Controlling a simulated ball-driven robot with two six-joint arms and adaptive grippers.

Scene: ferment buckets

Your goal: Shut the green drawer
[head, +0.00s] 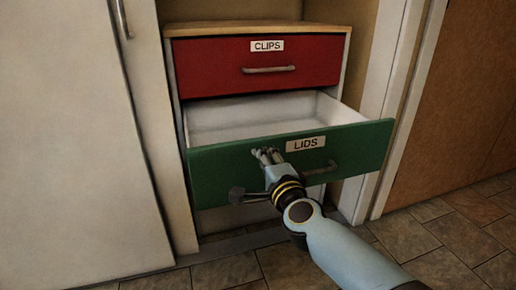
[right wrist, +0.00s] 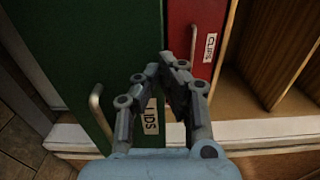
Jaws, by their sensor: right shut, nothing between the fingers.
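The green drawer (head: 225,163), labelled LIDS, stands pulled out below a shut red drawer, and its white inside (head: 255,115) looks empty. Its front carries a bar handle (head: 320,170). My right gripper (head: 266,153) is shut and empty, in front of the green face, left of the label and handle; whether it touches the face I cannot tell. In the right wrist view the green front (right wrist: 100,60) and its handle (right wrist: 98,105) lie left of my fingers, which partly cover the LIDS label. My left gripper is not in view.
The red drawer (head: 215,68), labelled CLIPS, is shut in the wooden-topped cabinet above. A tall pale door (head: 75,140) with a metal handle stands at the left. A brown door (head: 470,100) is at the right. The tiled floor (head: 440,235) is clear at the front right.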

